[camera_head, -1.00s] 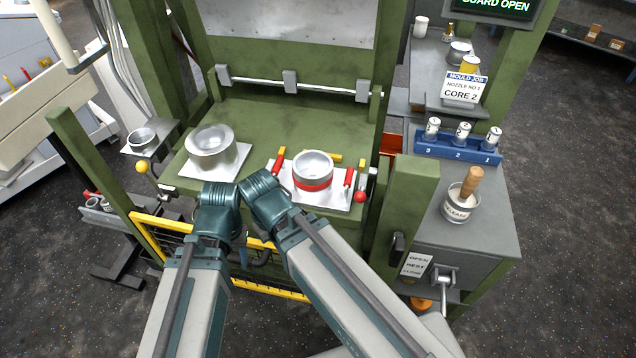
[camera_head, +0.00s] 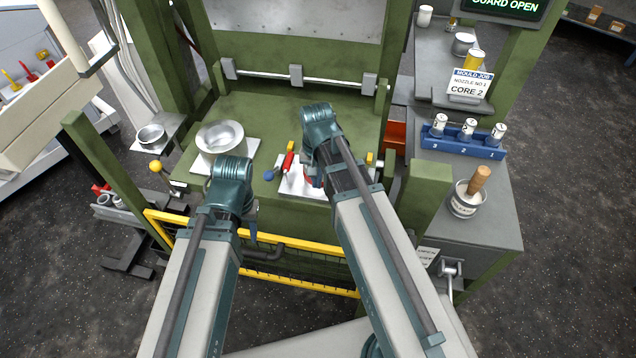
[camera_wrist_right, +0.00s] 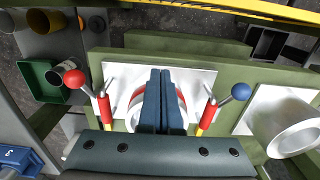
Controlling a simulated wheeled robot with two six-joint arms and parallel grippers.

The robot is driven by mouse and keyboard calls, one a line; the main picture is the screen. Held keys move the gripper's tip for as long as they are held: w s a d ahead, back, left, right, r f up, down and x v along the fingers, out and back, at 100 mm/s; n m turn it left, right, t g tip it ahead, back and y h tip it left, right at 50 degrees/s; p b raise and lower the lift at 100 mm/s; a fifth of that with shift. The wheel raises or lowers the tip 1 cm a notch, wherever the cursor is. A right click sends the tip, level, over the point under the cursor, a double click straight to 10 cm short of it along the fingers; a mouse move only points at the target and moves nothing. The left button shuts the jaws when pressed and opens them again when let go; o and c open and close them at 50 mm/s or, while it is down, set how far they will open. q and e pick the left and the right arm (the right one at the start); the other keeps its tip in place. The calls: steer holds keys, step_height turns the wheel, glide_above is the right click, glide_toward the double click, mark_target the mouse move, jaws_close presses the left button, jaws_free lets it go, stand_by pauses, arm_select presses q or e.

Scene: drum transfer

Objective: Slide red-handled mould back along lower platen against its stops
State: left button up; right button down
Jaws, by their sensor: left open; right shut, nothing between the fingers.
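The red-handled mould lies on the green lower platen (camera_head: 260,110), with its silver plate (camera_head: 300,186) partly hidden by my right arm in the head view. The right wrist view shows the plate (camera_wrist_right: 112,78), two red handles (camera_wrist_right: 107,108) and a round body with a red band behind my fingers. One handle ends in a red ball, the other in a blue ball (camera_wrist_right: 241,91). My right gripper (camera_wrist_right: 161,75) is shut and empty, its fingers over the mould's round body; I cannot tell if they touch. My left gripper (camera_head: 252,236) is open and empty, in front of the platen.
A second mould with a silver bowl (camera_head: 220,137) stands on the platen to the left. A yellow guard rail (camera_head: 290,245) runs along the front. A green post (camera_head: 424,195) stands right of my right arm. Yellow blocks (camera_head: 371,158) show near the red-handled mould.

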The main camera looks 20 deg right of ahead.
step_height(320, 180, down, 10)
steer(key=b, duration=1)
steer(key=shift+w+f, duration=0.1)
steer(key=shift+f, duration=0.15)
steer(key=w, duration=0.1)
steer(key=w+d+r, duration=0.1)
steer(key=w, duration=0.1)
steer(key=shift+d+p, duration=0.2)
steer(key=shift+p, duration=0.15)
steer(key=shift+w+d, duration=0.2)
steer(key=w, duration=0.1)
steer(key=w+d, duration=0.1)
steer(key=w, duration=0.1)
steer(key=w+d, duration=0.1)
steer(key=shift+w+d, duration=0.15)
steer(key=shift+w, duration=0.25)
steer(key=shift+s, duration=0.1)
steer(key=shift+s, duration=0.1)
